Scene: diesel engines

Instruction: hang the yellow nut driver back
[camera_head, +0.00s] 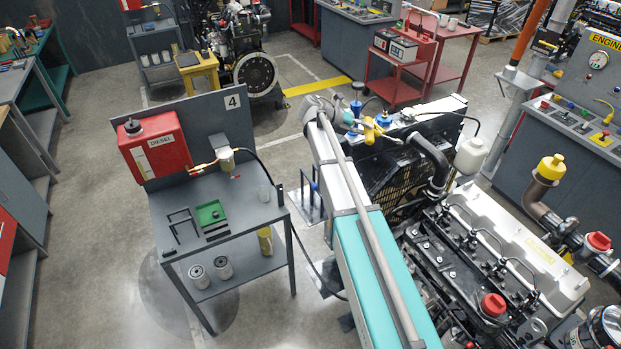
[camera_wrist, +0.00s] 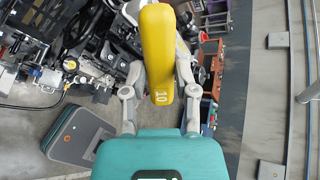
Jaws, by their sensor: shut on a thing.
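The yellow nut driver (camera_wrist: 157,52) is between the two fingers of my gripper (camera_wrist: 158,28) in the wrist view. Its thick yellow handle bears the number 10 and points toward the camera; its far end is hidden. In the head view my gripper (camera_head: 362,128) is at the far end of my arm, with the yellow driver (camera_head: 371,130) at its tip. It is held in the air beside the engine's radiator side. A hanging place for the driver cannot be made out clearly in either view.
A grey table (camera_head: 222,228) with a red diesel tank (camera_head: 155,146) stands left of my arm. The large engine (camera_head: 480,250) is close on the right. A control console (camera_head: 575,135) stands at the far right. Open floor (camera_head: 110,270) lies at the left.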

